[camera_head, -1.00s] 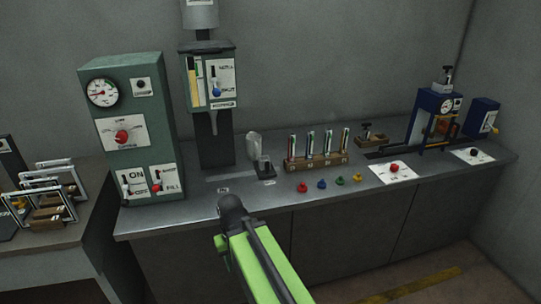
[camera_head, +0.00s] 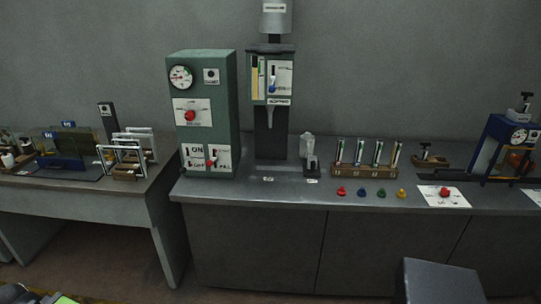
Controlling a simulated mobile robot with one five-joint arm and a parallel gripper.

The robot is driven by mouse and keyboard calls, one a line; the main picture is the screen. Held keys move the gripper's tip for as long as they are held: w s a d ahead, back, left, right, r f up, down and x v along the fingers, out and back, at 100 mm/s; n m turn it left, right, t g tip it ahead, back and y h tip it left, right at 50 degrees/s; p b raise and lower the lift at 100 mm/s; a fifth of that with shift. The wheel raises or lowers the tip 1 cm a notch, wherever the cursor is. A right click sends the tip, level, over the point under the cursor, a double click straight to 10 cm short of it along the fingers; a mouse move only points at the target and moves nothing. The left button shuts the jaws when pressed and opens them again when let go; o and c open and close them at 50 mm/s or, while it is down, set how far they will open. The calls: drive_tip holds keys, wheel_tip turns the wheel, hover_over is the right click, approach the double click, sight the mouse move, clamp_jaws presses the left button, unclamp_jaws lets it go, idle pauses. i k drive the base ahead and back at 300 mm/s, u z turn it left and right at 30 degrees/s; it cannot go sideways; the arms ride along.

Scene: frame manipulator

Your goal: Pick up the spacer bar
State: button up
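I cannot single out the spacer bar in this view; it may be too small or hidden. On the left bench, several upright white-edged frames (camera_head: 128,150) stand in wooden holders. To their left is a blue fixture (camera_head: 68,160) with a dark upright panel. Only a bit of my green arm shows at the lower left corner. My gripper is out of view, so what it holds does not show.
The left bench (camera_head: 95,200) and the long grey counter (camera_head: 250,187) stand close together along the wall. A green gauge cabinet (camera_head: 203,115), a dispenser (camera_head: 272,90), a tube rack (camera_head: 365,171) and coloured knobs are on the counter. A grey box (camera_head: 440,282) is at the lower right.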

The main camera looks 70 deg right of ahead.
sight(340, 141)
drive_tip(key=u, duration=1.05)
drive_tip(key=k, duration=2.15)
drive_tip(key=z, duration=2.05)
drive_tip(key=i, duration=0.5)
drive_tip(key=u, duration=0.35)
